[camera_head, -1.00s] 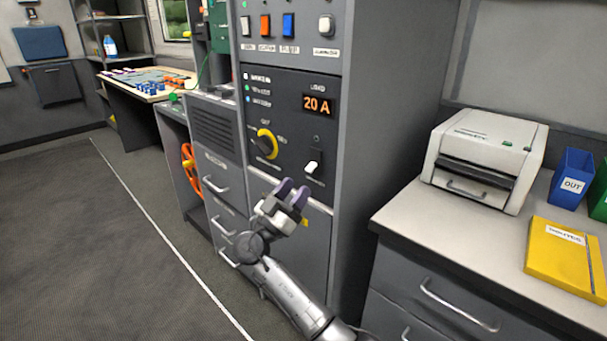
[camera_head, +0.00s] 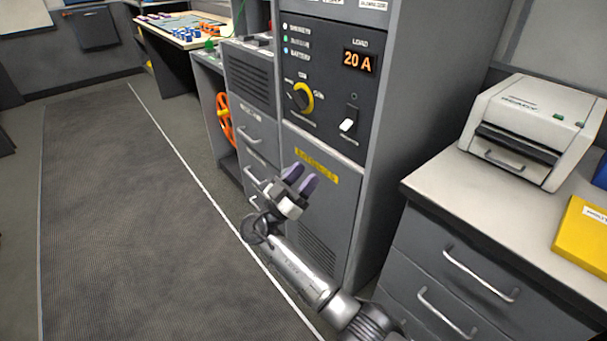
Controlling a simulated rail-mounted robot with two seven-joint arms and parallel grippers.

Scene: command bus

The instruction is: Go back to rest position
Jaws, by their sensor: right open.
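My right gripper (camera_head: 299,178) is in front of the lower part of the grey power cabinet (camera_head: 325,220), below its control panel. Its two purple-padded fingers point up and are apart, with nothing between them. The gripper looks clear of the panel controls. The panel has a yellow-ringed rotary knob (camera_head: 301,97), a white-tipped toggle switch (camera_head: 348,124) and a display reading 20 A (camera_head: 358,62). My left gripper is not in view.
A counter with drawers (camera_head: 463,275) stands at the right, bearing a printer (camera_head: 535,110) and a yellow folder (camera_head: 585,238). An orange handwheel (camera_head: 224,119) is left of the cabinet. A table (camera_head: 187,42) stands farther back. The dark floor mat (camera_head: 130,210) at left is clear.

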